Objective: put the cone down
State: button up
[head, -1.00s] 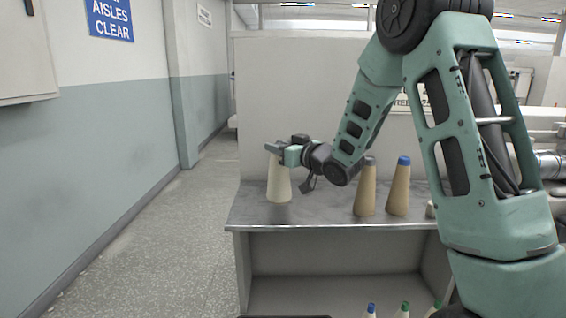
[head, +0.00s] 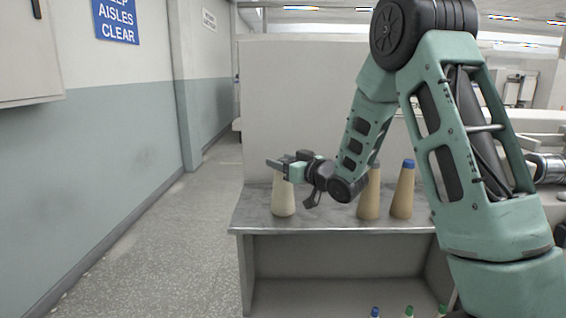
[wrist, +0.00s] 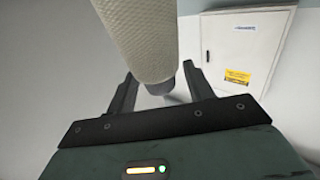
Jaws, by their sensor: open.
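The cream cone (head: 283,198) is upright at the left end of the grey tabletop (head: 331,219); its base appears to rest on the surface. My gripper (head: 279,164) is at its narrow top, reaching in from the right, and hides the tip in the head view. In the wrist view the cone (wrist: 145,38) runs in from the top edge and its dark grey tip points down between my two spread fingers (wrist: 160,92). The gripper is open around the cone's upper end. Whether a finger touches it, I cannot tell.
A tan cone (head: 370,197) and a blue-topped tan cone (head: 402,190) stand to the right on the table. More coloured tips show below, including a blue one (head: 375,312). A pale panel (head: 310,110) rises behind. The floor aisle (head: 185,235) at left is clear.

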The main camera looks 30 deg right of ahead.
jog(key=s+d+b, duration=0.1)
jog(key=s+d, duration=0.1)
jog(key=s, duration=0.9)
jog(key=shift+s, duration=0.3)
jog(key=s+a+f+n+g, duration=0.1)
jog(key=a+f+g, duration=0.3)
jog(key=a, duration=0.5)
jog(key=s+a+f+n+g, duration=0.15)
jog(key=a+f+g, duration=0.25)
jog(key=a, duration=0.6)
jog(key=s+a+f+n+g+h, duration=0.1)
jog(key=s+a+g, duration=0.3)
jog(key=s, duration=0.8)
jog(key=s+a+f+n+g+h, duration=0.1)
jog(key=s+a+g, duration=0.4)
jog(key=s, duration=0.8)
jog(key=shift+s+a+f+n+g+h, duration=0.3)
jog(key=shift+a+n+h, duration=0.15)
jog(key=shift+a, duration=0.65)
jog(key=shift+r, duration=0.1)
